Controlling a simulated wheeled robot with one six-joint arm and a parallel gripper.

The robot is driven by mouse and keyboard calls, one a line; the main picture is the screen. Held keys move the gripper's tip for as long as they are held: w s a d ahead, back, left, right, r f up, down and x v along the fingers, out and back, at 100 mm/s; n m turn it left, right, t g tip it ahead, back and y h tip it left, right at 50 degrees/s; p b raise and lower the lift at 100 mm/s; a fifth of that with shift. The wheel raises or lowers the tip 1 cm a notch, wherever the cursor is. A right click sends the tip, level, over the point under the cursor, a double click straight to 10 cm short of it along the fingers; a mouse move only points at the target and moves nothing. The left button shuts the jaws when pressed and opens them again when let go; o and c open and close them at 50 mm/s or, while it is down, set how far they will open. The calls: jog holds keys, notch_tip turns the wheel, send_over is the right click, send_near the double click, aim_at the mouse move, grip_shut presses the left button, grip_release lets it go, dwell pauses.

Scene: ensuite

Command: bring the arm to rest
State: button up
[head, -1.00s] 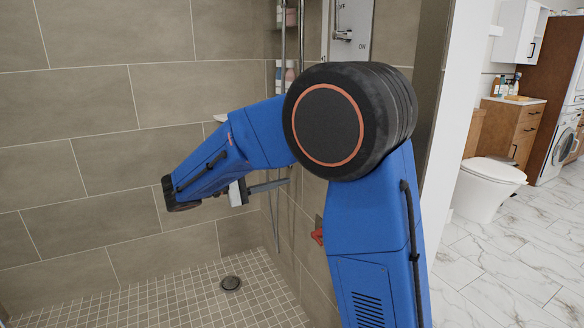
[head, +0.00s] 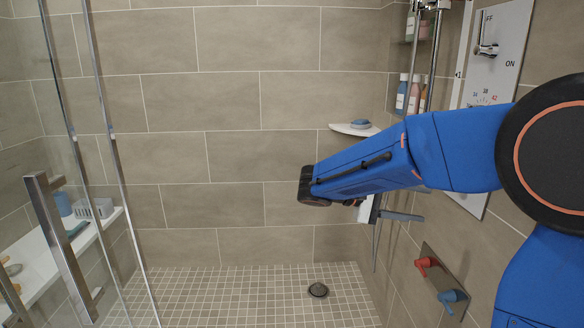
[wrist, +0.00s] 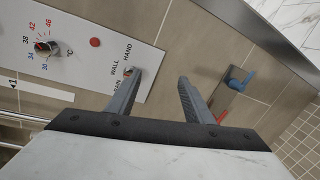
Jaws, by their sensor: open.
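My blue arm reaches in from the right of the head view toward the shower. My gripper (head: 398,215) is partly hidden behind the forearm there, with a grey finger sticking out to the right. In the wrist view my gripper (wrist: 155,98) shows two grey fingers spread apart with nothing between them. It faces the shower's right wall, where the white control panel and the taps are.
The white shower panel (head: 492,60) and the red tap (head: 427,263) and blue tap (head: 452,298) are on the right wall. A corner shelf (head: 352,130) holds a blue thing. A glass door handle (head: 62,245) stands at left. The tiled floor is clear around the drain (head: 318,290).

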jog(key=s+d+f+y, duration=0.2)
jog(key=s+f+y, duration=0.2)
jog(key=s, duration=0.3)
jog(key=s+d+f+y, duration=0.3)
jog(key=s, duration=0.4)
jog(key=s+a+f+m+t+y, duration=0.2)
jog(key=s+a+f+t+y, duration=0.3)
jog(key=s, duration=0.6)
jog(key=a+f+y, duration=0.2)
jog(key=a+y, duration=0.1)
jog(key=shift+a+f+m+y, duration=0.2)
jog(key=shift+m+y, duration=0.1)
jog(key=shift+y, duration=0.1)
